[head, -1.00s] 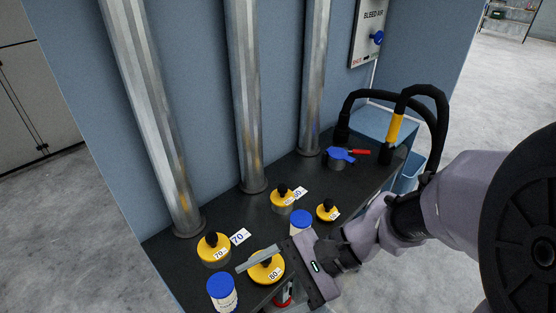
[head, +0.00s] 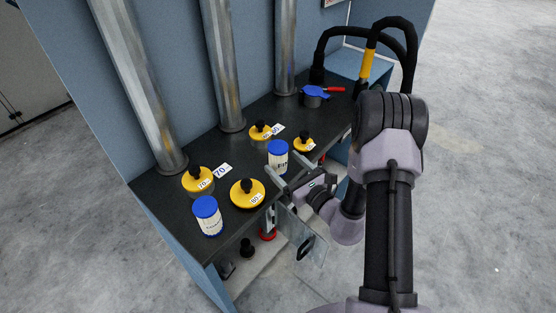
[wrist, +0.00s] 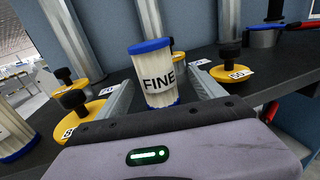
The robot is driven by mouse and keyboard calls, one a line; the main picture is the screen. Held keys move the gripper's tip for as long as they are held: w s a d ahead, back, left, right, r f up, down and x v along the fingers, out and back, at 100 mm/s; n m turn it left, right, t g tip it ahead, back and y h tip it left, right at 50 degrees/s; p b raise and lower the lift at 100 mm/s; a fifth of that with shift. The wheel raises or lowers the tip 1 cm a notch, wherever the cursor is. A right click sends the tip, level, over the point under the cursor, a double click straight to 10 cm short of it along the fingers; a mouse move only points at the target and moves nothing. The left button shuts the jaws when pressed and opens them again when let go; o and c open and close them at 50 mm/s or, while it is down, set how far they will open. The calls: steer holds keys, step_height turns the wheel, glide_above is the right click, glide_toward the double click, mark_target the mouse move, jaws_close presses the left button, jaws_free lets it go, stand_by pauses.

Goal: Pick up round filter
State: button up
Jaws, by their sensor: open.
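A round filter (head: 278,160), a white cylinder with blue end caps, stands upright on the dark bench; its label reads FINE in the wrist view (wrist: 160,80). My gripper (head: 284,181) is open at the bench's front edge, close to this filter. In the wrist view its fingers reach out on either side of the filter, and I see no contact. A second similar cylinder (head: 208,217) stands at the bench's left front. It is cut off at the left of the wrist view (wrist: 14,132), and its label is too small to read.
Several yellow lids with black knobs and number tags surround the filter, including one (head: 247,195) left of my gripper and one (head: 304,145) to its right. Metal pipes (head: 222,70) rise behind. A blue-topped pot (head: 315,95) with a red handle stands farther back.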

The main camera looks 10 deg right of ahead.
steer(key=b+x, duration=0.1)
steer(key=x, duration=0.4)
steer(key=shift+w+a+r, duration=0.2)
steer(key=shift+w+a, duration=0.1)
steer(key=shift+a, duration=0.1)
steer(key=c, duration=1.7)
